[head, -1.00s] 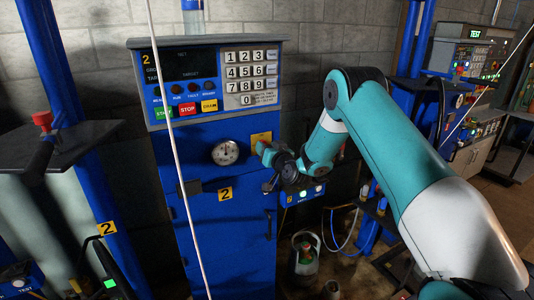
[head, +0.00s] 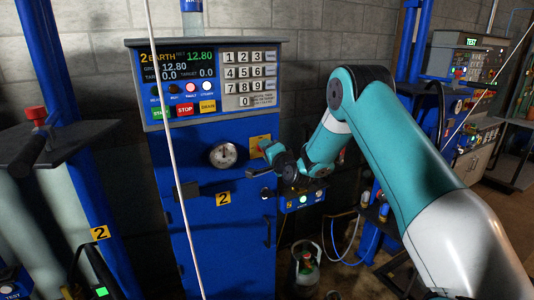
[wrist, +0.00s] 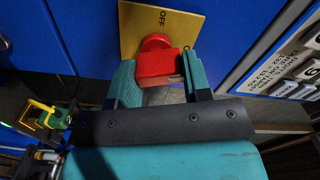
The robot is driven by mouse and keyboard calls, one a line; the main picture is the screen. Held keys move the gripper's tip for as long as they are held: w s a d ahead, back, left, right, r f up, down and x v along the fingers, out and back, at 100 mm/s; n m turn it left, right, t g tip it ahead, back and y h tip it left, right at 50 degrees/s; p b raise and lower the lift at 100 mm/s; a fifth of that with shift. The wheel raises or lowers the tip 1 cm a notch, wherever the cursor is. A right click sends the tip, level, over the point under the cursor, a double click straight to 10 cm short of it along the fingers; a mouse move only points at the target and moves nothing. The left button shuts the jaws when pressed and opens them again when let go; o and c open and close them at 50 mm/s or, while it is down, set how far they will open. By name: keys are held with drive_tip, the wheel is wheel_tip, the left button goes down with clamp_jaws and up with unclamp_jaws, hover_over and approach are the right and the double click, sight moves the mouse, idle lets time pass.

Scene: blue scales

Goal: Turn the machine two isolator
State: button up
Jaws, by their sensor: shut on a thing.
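Machine two is the blue cabinet (head: 222,255) marked with a yellow "2" label, left of centre in the head view. Its isolator is a red knob (wrist: 155,62) on a yellow plate (wrist: 190,22), seen close up in the wrist view. The plate reads "OFF", with a second marking partly cut off by my right finger. My gripper (wrist: 160,80) has one teal finger on each side of the knob and is shut on it. In the head view my gripper (head: 268,160) covers the knob, and only part of the plate shows. The cabinet's display (head: 185,63) is lit.
A thin pale cable (head: 180,170) hangs in front of the cabinet. A blue post and dark shelf (head: 75,142) stand at left. A gas bottle (head: 306,270) stands on the floor.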

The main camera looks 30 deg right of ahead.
drive_tip(key=shift+d+m, duration=0.15)
drive_tip(key=shift+m, duration=1.85)
drive_tip(key=o, duration=0.9)
drive_tip(key=shift+f, duration=0.1)
drive_tip(key=s+b, duration=1.2)
drive_tip(key=s, duration=0.5)
drive_tip(key=shift+s, duration=0.25)
